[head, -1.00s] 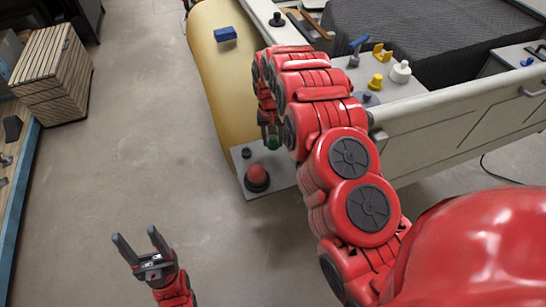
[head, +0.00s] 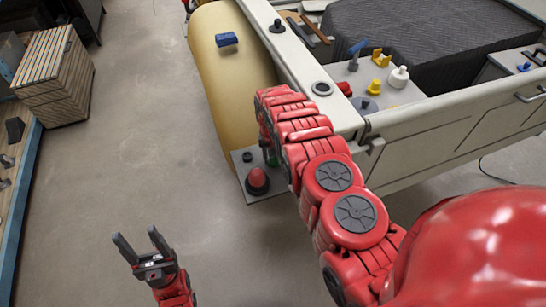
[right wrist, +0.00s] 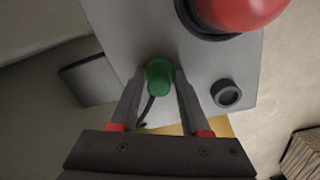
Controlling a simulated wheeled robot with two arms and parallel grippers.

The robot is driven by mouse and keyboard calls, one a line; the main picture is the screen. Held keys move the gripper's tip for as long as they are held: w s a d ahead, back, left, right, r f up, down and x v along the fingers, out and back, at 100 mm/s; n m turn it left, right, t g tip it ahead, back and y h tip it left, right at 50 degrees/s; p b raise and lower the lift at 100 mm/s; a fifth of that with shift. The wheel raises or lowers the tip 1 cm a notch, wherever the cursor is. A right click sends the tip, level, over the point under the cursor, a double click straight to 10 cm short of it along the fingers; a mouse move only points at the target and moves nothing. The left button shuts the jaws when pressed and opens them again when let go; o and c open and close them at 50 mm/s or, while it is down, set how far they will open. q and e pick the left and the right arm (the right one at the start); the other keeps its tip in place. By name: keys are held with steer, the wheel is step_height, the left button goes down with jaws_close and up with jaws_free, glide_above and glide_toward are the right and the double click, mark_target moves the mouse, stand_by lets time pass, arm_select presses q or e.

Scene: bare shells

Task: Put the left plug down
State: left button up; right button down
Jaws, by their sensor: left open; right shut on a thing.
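A green plug-like piece (right wrist: 159,72) sits between the fingertips of my right gripper (right wrist: 160,88) in the right wrist view. The gripper is shut on it, over a grey plate (right wrist: 120,25). A thin dark cord shows below the piece. In the head view only a sliver of green (head: 271,157) shows beside my right arm, which hides most of that gripper. I cannot tell whether the piece touches the plate. A black plug-like knob (head: 277,26) stands on the white rail at the upper middle. My left gripper (head: 143,245) is open and empty over the floor.
The plate carries a red domed button (head: 257,180) and a small dark ring (head: 247,156). A tan rounded body (head: 230,70) with a blue block (head: 227,39) lies behind. A dark ring (head: 321,88) and several coloured parts sit on the white frame.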

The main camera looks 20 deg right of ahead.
steer(key=shift+f, duration=0.2)
steer(key=shift+c, duration=1.9)
jaws_free()
steer(key=shift+r, duration=0.1)
